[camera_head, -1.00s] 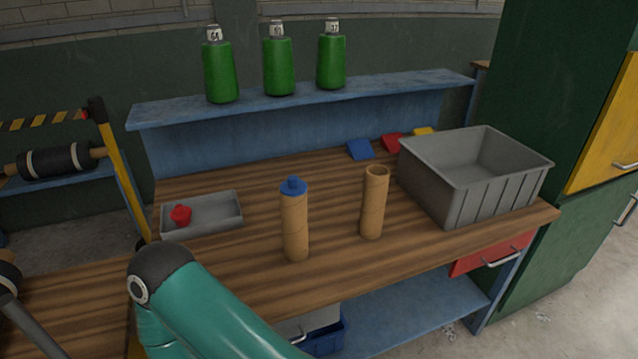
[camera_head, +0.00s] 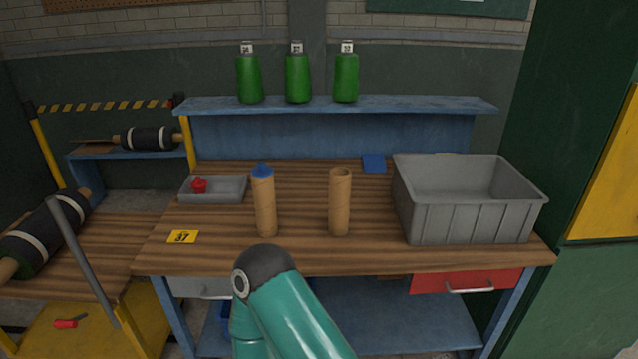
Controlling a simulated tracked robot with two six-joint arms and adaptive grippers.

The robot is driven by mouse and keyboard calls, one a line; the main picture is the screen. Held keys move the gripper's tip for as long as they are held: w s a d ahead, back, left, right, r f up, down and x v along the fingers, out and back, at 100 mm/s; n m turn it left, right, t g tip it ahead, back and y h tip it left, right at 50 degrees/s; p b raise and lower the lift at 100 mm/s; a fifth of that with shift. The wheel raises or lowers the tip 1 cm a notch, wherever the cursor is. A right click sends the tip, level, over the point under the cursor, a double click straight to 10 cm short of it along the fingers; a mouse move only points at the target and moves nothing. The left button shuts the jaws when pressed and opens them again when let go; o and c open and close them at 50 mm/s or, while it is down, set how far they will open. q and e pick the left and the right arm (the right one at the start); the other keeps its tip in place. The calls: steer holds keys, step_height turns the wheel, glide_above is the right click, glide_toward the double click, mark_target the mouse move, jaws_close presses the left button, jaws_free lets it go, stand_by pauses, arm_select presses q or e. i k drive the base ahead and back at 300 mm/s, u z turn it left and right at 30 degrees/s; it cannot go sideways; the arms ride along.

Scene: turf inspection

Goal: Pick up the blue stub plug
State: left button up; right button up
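The blue stub plug (camera_head: 263,169) sits in the top end of the left cardboard tube (camera_head: 264,209), which stands upright on the wooden bench (camera_head: 300,259). A second cardboard tube (camera_head: 340,204) stands upright to its right with an open, empty top. A red plug (camera_head: 199,185) lies in a shallow grey tray (camera_head: 228,196) left of the tubes. A teal arm link of mine rises at the bottom centre, in front of the bench. Neither of my grippers shows in the view.
A large grey bin (camera_head: 470,219) stands on the bench's right side. A blue card (camera_head: 374,163) lies near the back. A yellow tag (camera_head: 182,237) marked 37 lies front left. Several green bottles (camera_head: 298,79) stand on the blue shelf (camera_head: 420,105). Bench between tubes and bin is clear.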

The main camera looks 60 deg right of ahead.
mark_target(262, 170)
steer(key=z, duration=0.25)
steer(key=k, duration=0.5)
steer(key=z, duration=0.6)
steer(key=i, duration=0.7)
